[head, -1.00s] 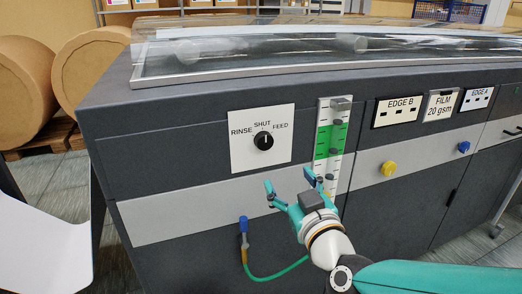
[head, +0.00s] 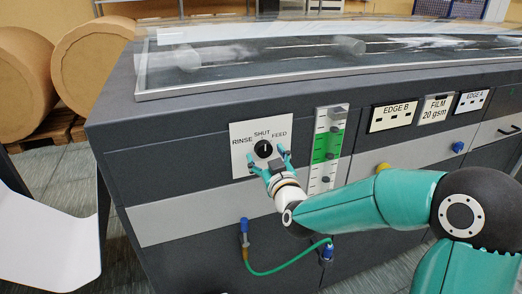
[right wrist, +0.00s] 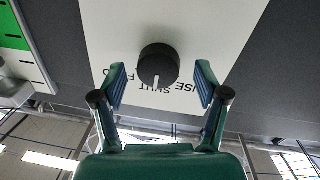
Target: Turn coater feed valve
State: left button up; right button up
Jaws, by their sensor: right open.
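The coater feed valve is a round black knob (head: 263,149) on a white plate (head: 240,133) marked RINSE, SHUT and FEED. Its white pointer line is at SHUT. In the right wrist view the knob (right wrist: 158,64) stands out from the plate, just beyond and between my fingertips. My right gripper (head: 267,159) is open in front of the knob, one finger on each side. In the right wrist view its fingers (right wrist: 160,88) show a clear gap to the knob on both sides. My left gripper is not in view.
Right of the plate is a green and white level gauge (head: 328,147) with dark sliders. A blue-ended green hose (head: 275,270) hangs below. A yellow knob (head: 382,168) and a blue knob (head: 458,147) sit farther right. A clear cover (head: 300,50) lies on top.

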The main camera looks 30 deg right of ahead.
jog(key=shift+x, duration=0.85)
jog(key=shift+c, duration=0.4)
